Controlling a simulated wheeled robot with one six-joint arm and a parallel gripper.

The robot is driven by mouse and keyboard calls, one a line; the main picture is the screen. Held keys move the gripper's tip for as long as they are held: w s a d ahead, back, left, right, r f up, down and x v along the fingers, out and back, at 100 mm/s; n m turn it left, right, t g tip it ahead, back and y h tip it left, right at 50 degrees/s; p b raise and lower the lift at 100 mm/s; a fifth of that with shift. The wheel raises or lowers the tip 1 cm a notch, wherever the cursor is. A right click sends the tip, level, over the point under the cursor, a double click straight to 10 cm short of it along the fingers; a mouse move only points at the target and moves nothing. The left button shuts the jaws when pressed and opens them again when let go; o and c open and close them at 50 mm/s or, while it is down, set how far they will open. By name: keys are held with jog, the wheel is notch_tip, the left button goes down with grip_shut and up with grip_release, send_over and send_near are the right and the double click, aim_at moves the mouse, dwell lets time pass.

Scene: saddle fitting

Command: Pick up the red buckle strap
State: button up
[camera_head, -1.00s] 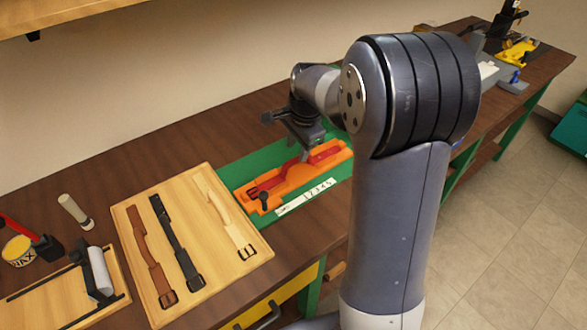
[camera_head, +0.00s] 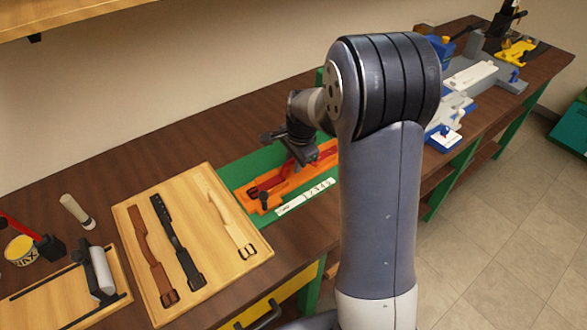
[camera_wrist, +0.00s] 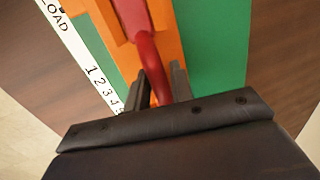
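The red buckle strap (camera_head: 272,182) lies along an orange fixture (camera_head: 284,189) on a green mat, its buckle end at the lower left. Part of the strap rises above the fixture at my gripper (camera_head: 303,160). In the wrist view the strap (camera_wrist: 143,48) runs down between the two dark fingers of my gripper (camera_wrist: 162,86). My arm hides the far right end of the fixture in the head view.
A light wooden board (camera_head: 218,276) left of the fixture holds a brown strap (camera_head: 150,255), a black strap (camera_head: 177,243) and a cream strap (camera_head: 227,216). A white number strip (camera_head: 305,197) lies along the fixture's front. Blue and grey fixtures (camera_head: 455,108) stand to the right.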

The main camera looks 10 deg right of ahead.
grip_shut()
